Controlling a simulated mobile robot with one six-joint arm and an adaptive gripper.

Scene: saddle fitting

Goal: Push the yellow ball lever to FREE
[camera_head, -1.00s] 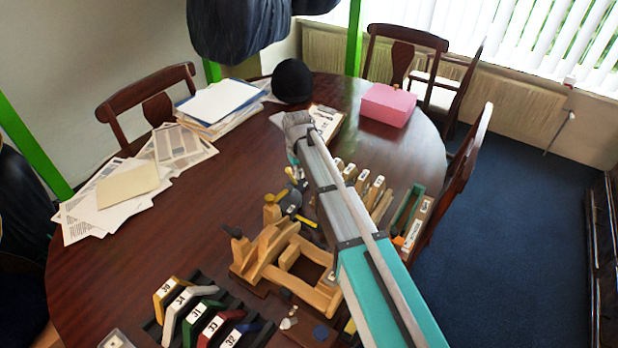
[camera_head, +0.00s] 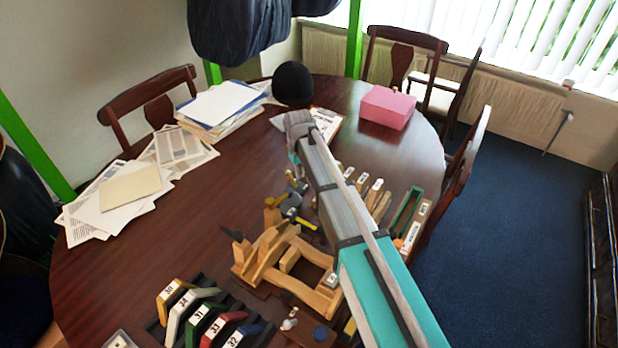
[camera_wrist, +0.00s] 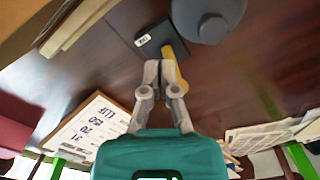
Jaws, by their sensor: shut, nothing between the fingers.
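In the wrist view my gripper (camera_wrist: 160,68) has its fingers together with nothing between them. A yellow lever-like piece (camera_wrist: 179,65) lies just right of the fingertips, very close; I cannot tell whether they touch. It runs up beside a dark block with a small white label (camera_wrist: 156,40) and a grey round part (camera_wrist: 208,18). The label is too small to read, and no FREE mark can be made out. In the head view my gripper (camera_head: 298,182) is low over the table among small dark and yellow parts, including a yellow bar (camera_head: 307,223). My arm hides part of this area.
A wooden frame (camera_head: 262,258) stands in front of my gripper. A rack of numbered coloured pieces (camera_head: 200,318) is at front left. Labelled wooden pieces (camera_head: 375,190) are right of my arm. A clipboard (camera_head: 328,120), pink box (camera_head: 387,107) and black dome (camera_head: 293,84) lie farther back.

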